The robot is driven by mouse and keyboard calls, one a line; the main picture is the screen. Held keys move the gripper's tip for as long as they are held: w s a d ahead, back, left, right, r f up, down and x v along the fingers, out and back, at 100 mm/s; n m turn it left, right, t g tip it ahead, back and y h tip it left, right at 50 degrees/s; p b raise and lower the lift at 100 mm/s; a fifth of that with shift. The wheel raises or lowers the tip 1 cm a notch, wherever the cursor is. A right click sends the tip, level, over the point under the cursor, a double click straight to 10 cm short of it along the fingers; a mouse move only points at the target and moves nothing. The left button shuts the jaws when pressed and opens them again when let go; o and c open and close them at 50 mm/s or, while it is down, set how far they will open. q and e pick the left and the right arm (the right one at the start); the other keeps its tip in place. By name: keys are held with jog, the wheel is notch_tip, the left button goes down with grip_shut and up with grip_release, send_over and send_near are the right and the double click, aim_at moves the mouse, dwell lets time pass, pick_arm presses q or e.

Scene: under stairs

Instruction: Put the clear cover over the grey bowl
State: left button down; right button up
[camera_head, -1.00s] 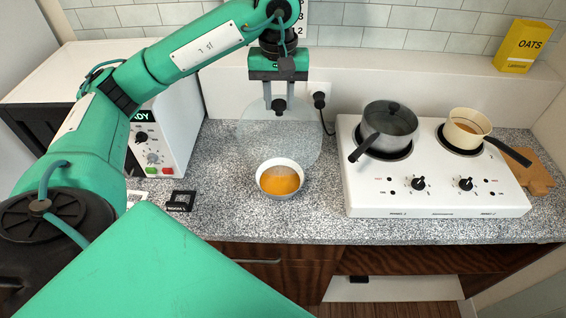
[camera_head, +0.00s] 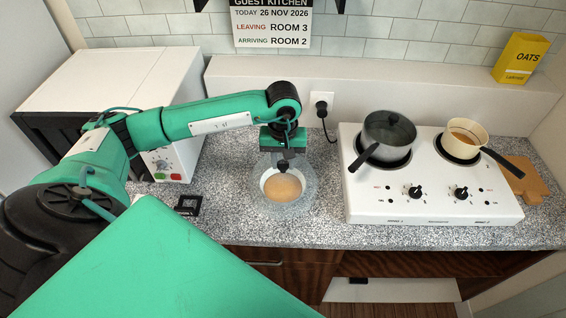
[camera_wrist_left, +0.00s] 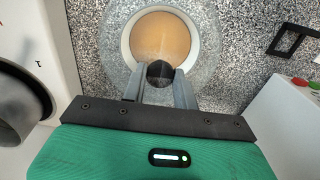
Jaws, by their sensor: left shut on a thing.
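The bowl (camera_head: 268,196) is pale grey-white with orange contents and stands on the speckled counter near its front edge. The clear cover (camera_head: 305,192) is a see-through dome with a dark knob (camera_wrist_left: 160,73), and it now surrounds the bowl's outline in the head view. My left gripper (camera_head: 284,164) points down above the bowl, shut on the cover's knob. In the left wrist view the bowl's rim (camera_wrist_left: 127,38) shows through the cover, slightly beyond the knob. I cannot tell whether the cover's rim touches the counter. My right gripper is out of view.
A white two-burner hob (camera_head: 431,213) with a lidded grey pot (camera_head: 389,135) and a cream pan (camera_head: 466,139) stands to the right. Bare counter (camera_head: 230,215) lies between.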

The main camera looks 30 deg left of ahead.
aim_at(283, 177)
pick_arm(q)
notch_tip(283, 177, down, 2)
jog(key=shift+f+p, duration=0.1)
jog(key=shift+p, duration=0.2)
jog(key=shift+f, duration=0.1)
jog(key=shift+f+b, duration=0.45)
jog(key=shift+b, duration=0.35)
jog(key=c, duration=1.1)
grip_release()
jog(key=shift+r, duration=0.15)
